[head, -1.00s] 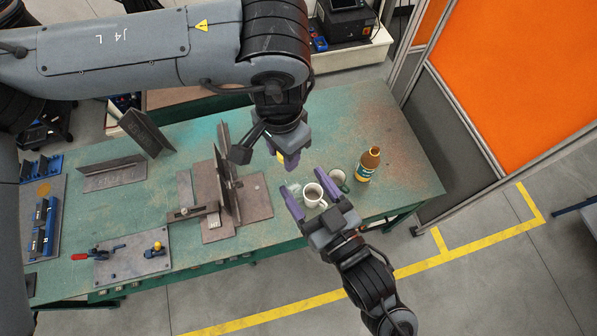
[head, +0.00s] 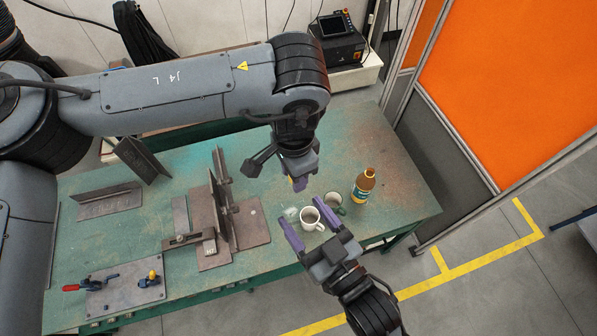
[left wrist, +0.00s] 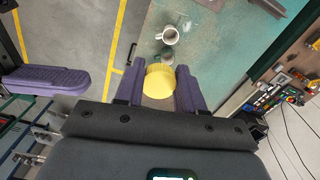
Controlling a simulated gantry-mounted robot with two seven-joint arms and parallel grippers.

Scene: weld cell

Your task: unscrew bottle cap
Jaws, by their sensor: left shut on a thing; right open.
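The amber bottle (head: 361,191) with a teal-and-yellow label stands upright on the right part of the green table; whether a cap is on its top is too small to tell. My left gripper (head: 299,184) is above the table, left of the bottle and apart from it. In the left wrist view its purple fingers are shut on a ribbed yellow cap (left wrist: 160,82); what lies under the cap is mostly hidden. In the head view only a speck of yellow shows there. My right gripper (head: 301,212) is open and empty, its fingers pointing toward the left gripper.
A white mug (head: 311,219) shows between the right fingers in the picture, with a green mug (head: 333,200) beside it. Steel plates on a fixture (head: 248,226) stand to the left. A toggle-clamp board (head: 125,296) is at front left. An orange screen (head: 500,90) bounds the right.

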